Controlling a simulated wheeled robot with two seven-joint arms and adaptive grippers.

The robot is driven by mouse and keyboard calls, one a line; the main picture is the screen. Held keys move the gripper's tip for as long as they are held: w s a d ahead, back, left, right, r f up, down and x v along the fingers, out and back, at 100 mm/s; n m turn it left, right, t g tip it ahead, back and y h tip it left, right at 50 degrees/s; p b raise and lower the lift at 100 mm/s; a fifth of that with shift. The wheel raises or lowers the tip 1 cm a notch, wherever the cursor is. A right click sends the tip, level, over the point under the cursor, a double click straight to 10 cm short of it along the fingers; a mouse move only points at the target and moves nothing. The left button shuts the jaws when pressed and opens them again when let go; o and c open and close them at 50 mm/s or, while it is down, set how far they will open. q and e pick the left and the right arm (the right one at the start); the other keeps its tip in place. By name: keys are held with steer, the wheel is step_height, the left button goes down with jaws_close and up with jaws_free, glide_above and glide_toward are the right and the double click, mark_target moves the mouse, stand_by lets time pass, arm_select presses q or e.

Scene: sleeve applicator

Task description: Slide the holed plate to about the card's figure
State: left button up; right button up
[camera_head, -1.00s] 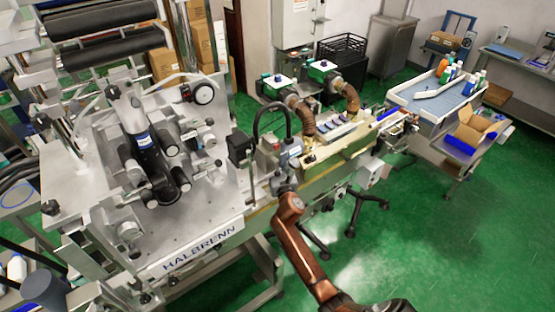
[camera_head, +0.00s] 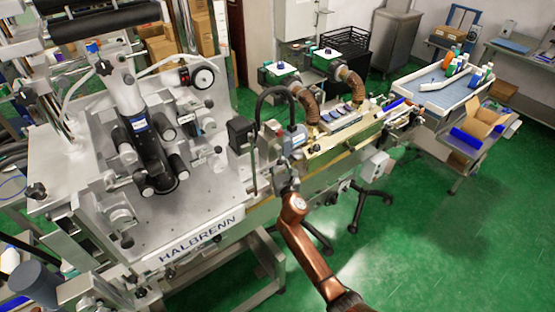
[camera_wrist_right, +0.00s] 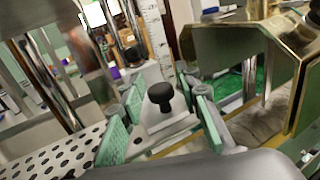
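The holed plate (camera_wrist_right: 55,155), white with rows of dark holes, shows at the lower left of the right wrist view. A black knob (camera_wrist_right: 160,94) stands on a pale metal block (camera_wrist_right: 168,125) near it. My right gripper (camera_wrist_right: 162,122) is open, its green-padded fingers apart on either side of the knob and block. I see gaps beside the knob and no clear contact. In the head view my right gripper (camera_head: 288,183) is at the machine's front edge, small and partly lost against it. I cannot make out the card's figure. My left gripper is not in view.
The labelling machine (camera_head: 195,240) fills the left of the head view, with rollers above its bench. A brass-coloured guard (camera_wrist_right: 245,45) stands close to the right finger. A conveyor (camera_head: 340,142) runs off to the right. Green floor in front is open.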

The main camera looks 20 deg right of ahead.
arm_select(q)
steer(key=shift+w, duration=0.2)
arm_select(e)
steer(key=shift+o, duration=0.5)
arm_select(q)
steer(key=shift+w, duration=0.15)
arm_select(e)
steer(key=s+a, duration=0.1)
steer(key=s, duration=1)
steer(key=shift+s+a, duration=0.4)
steer(key=shift+f, duration=0.1)
steer(key=shift+c, duration=0.5)
